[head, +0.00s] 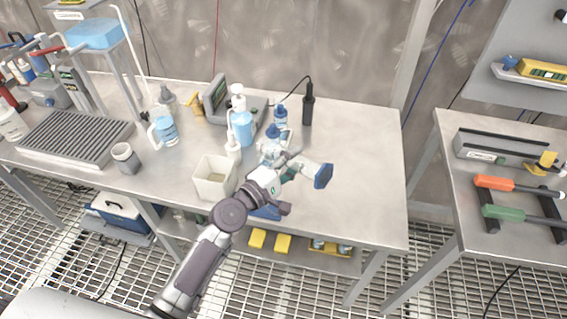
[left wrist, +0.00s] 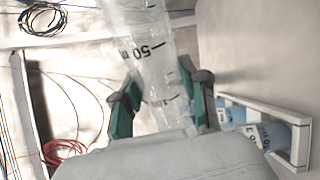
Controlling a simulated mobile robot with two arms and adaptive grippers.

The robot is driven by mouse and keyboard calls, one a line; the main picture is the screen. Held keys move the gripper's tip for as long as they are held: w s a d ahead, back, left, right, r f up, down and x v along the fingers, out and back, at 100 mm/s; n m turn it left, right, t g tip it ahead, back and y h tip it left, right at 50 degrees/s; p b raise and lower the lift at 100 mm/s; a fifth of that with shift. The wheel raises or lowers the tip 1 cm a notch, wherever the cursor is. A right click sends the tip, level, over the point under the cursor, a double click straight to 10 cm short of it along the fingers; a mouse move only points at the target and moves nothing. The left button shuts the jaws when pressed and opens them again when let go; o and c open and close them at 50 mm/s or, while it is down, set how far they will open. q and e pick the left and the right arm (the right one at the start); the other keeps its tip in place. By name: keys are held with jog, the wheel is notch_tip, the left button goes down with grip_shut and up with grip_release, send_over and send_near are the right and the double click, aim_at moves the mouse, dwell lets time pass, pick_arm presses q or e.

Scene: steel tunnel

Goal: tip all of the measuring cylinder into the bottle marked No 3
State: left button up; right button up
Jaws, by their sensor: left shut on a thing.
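My left gripper (head: 292,168) is shut on the clear measuring cylinder (head: 308,168), well tilted, with its blue foot (head: 323,176) to the right. In the left wrist view the cylinder (left wrist: 150,55), with a "50" mark, stands between the green-padded fingers (left wrist: 160,105); its upper end is out of frame. Blue-capped bottles (head: 280,116) stand just behind the gripper in the head view; one nearer cap (head: 272,131) is partly hidden by it. At the right of the left wrist view, a bottle label (left wrist: 256,137) seems to read No 3. The liquid level is unclear. My right gripper is not in view.
A white square tub (head: 214,180) stands left of the gripper, with a blue wash bottle (head: 242,127) behind it. A grey cup (head: 125,157) and ridged tray (head: 75,137) are further left. The table's right part (head: 368,170) is clear.

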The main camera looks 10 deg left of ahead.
pick_arm(q)
jog(key=f+m+b, duration=0.2)
jog(key=shift+s+d+f+b, duration=0.1)
jog(key=shift+s+d+b, duration=0.05)
jog(key=shift+d+b, duration=0.15)
jog(key=shift+f+m, duration=0.1)
jog(key=shift+m, duration=0.3)
notch_tip(320, 180, down, 3)
jog(key=m+b, duration=0.4)
jog(key=m, duration=0.1)
jog(key=shift+a, duration=0.1)
